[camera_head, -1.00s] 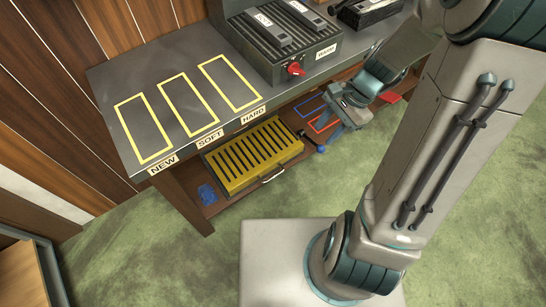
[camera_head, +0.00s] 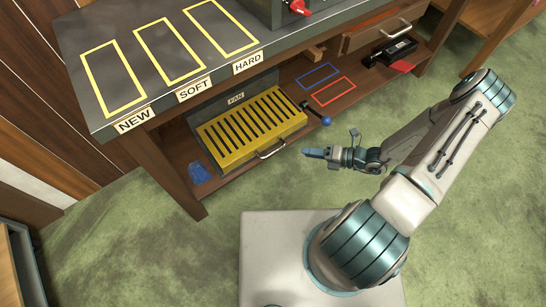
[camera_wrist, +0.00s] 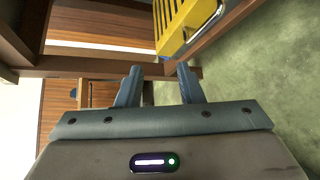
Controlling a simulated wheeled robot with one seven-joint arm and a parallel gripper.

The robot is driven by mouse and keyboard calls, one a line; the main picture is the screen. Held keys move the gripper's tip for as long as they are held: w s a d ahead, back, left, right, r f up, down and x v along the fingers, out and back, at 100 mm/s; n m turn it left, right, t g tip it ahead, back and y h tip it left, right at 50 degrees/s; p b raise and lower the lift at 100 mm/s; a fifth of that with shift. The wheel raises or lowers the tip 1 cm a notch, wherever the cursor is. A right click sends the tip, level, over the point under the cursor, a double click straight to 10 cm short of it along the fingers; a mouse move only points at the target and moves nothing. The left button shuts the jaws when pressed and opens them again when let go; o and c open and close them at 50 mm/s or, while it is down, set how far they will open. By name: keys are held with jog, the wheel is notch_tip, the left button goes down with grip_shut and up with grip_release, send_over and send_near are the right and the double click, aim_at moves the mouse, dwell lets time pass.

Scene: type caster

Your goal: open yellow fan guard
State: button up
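The yellow slotted fan guard (camera_head: 248,129) sits on the lower shelf of the workbench, in front of a dark box labelled FAN (camera_head: 236,97). A metal handle (camera_head: 270,149) is on its front edge. In the wrist view, part of the yellow guard (camera_wrist: 176,22) and its handle (camera_wrist: 206,24) show at the top, past the fingers. My gripper (camera_head: 312,154) is right of the handle, over the floor in front of the shelf, apart from it. In the wrist view the two fingers of my gripper (camera_wrist: 160,88) are spread with nothing between them.
The bench top (camera_head: 97,40) with yellow outlined zones overhangs the shelf. A blue-knobbed lever (camera_head: 326,120) stands right of the guard. Blue and red outlines (camera_head: 332,91) mark the shelf further right, near a black device (camera_head: 392,50). The green floor in front is clear.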

aim_at(273, 152)
notch_tip(273, 152, down, 10)
jog(key=a+m+t+b, duration=0.1)
jog(key=m+t+b, duration=0.25)
jog(key=m, duration=0.35)
jog(key=shift+t+h, duration=0.25)
jog(key=shift+h, duration=0.05)
jog(key=b+x, duration=0.2)
jog(key=x, duration=1.2)
jog(key=shift+s+a+r+b, duration=0.1)
jog(key=shift+s+r+b, duration=0.05)
jog(key=shift+b, duration=0.15)
grip_shut()
